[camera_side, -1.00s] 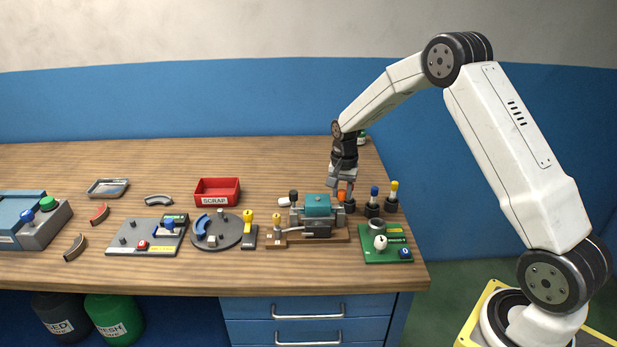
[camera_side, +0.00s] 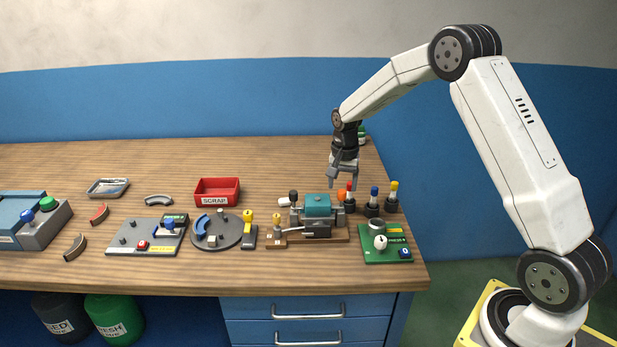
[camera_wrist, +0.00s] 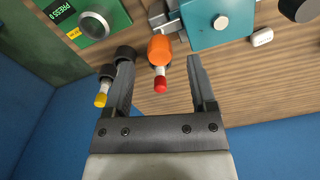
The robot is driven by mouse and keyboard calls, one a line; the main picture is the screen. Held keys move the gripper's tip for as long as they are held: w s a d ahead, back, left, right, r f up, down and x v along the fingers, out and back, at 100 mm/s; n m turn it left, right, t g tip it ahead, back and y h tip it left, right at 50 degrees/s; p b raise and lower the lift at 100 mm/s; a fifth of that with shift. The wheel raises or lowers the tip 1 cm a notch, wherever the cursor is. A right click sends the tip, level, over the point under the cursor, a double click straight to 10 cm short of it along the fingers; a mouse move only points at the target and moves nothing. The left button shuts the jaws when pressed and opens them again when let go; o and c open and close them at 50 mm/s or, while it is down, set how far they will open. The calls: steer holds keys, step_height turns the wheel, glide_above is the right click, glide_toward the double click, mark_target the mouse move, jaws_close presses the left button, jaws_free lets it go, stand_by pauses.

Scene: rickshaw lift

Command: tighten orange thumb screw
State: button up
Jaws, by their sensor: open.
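The orange thumb screw (camera_side: 342,195) is at the right end of the teal-topped vise-like fixture (camera_side: 318,207), partly hidden in the side view by the red-capped peg. In the wrist view the orange screw (camera_wrist: 160,48) shows whole, as a short knob just beyond my fingertips. My gripper (camera_side: 343,185) points down just above the screw, open and empty. In the wrist view its fingers (camera_wrist: 163,65) are spread, one on each side of the line to the screw. The red-capped peg (camera_wrist: 160,80) shows between the fingers, apart from both.
A blue-capped peg (camera_side: 374,196) and a yellow-capped peg (camera_side: 392,193) stand in black holders close on the right. A green press board (camera_side: 372,257) lies in front of them. A red scrap bin (camera_side: 217,192) is to the left.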

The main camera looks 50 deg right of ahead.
mark_target(342, 191)
steer(key=shift+r, duration=2.6)
steer(key=s+a+f+n+t, duration=0.1)
steer(key=s+a+n, duration=0.5)
steer(key=s+a, duration=0.2)
steer(key=s+a+f+n+t, duration=0.1)
steer(key=s+a+n, duration=0.5)
steer(key=s, duration=0.6)
steer(key=shift+a+t, duration=0.3)
steer(key=shift+a, duration=0.7)
